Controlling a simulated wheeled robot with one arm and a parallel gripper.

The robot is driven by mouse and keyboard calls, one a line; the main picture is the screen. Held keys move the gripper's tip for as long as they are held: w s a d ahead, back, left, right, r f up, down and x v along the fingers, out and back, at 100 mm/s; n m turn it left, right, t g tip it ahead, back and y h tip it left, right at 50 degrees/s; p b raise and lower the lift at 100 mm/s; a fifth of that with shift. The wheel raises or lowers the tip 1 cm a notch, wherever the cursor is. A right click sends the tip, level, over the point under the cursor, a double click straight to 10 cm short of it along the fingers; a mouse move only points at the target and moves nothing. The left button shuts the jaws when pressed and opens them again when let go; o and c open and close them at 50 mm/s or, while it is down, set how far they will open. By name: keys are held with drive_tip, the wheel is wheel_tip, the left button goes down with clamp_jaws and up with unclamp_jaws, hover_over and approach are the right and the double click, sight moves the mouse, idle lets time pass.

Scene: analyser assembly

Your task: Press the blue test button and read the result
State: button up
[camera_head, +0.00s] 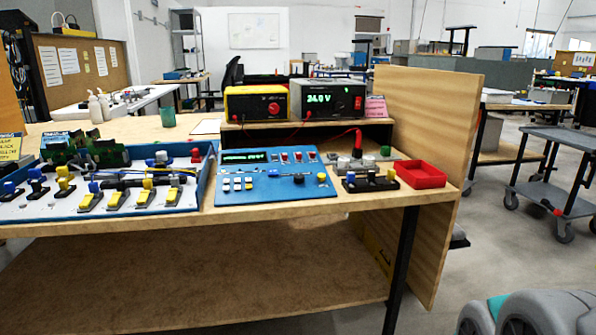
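A blue analyser panel (266,189) lies on the wooden workbench near its middle. It has a dark display (246,156) with green characters too small to read. White keys (237,184) sit at its lower left, with small red and white controls along its upper right. My gripper is not in view.
A blue-edged tray (203,187) with levers and circuit boards lies left of the panel. A red bin (421,174) is at the right. A power supply (327,99) reading 24.0 V and a yellow unit (257,103) stand behind. A wooden side board (432,150) closes the bench's right end.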

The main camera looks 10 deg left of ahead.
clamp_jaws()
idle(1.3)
